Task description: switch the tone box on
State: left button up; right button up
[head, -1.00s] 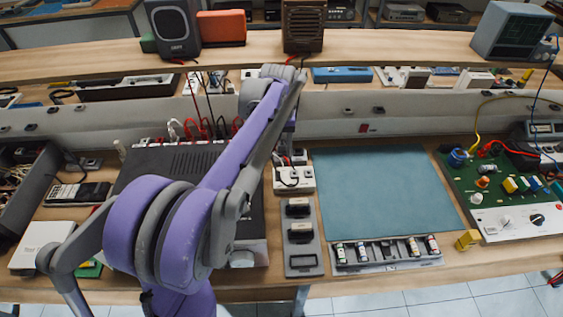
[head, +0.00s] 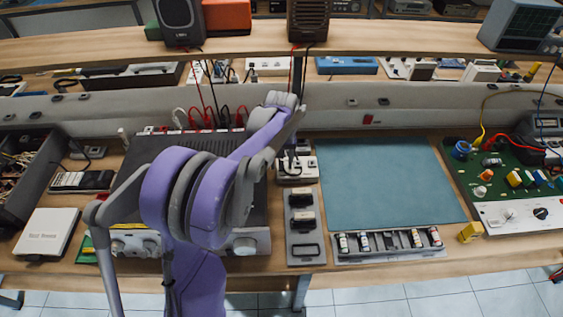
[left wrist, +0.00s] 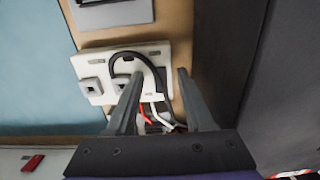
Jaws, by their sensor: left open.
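No label names a tone box, so I cannot tell for sure which device it is. A wide dark box (head: 255,205) with a silver knobbed front stands left of centre, partly hidden by my left arm. A green circuit board with a white knobbed panel (head: 522,212) lies at the right. My left gripper (head: 289,160) points down over a white socket block (head: 297,171), right of the dark box. In the left wrist view the gripper (left wrist: 160,74) is open and empty, its fingers partly over the socket block (left wrist: 100,88) and a black cable. My right gripper is out of view.
A blue-green mat (head: 390,185) leaves clear room right of the socket block. A grey tray (head: 304,250) and a row of small cylinders (head: 388,241) lie in front. Red and black cables run behind the dark box. A shelf (head: 400,37) with speakers stands behind.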

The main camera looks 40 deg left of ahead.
pick_arm(q)
jog(key=shift+c, duration=0.3)
grip_shut()
jog(key=shift+a, duration=0.1)
jog(key=shift+w+a+g+h, duration=0.1)
jog(key=shift+w+g+h, duration=0.1)
jog(key=shift+g+h, duration=0.35)
jog(key=shift+w+a+r+g+h+b, duration=0.1)
jog(key=shift+g+h+b, duration=0.35)
jog(key=shift+g, duration=0.1)
jog(key=shift+o, duration=0.3)
grip_release()
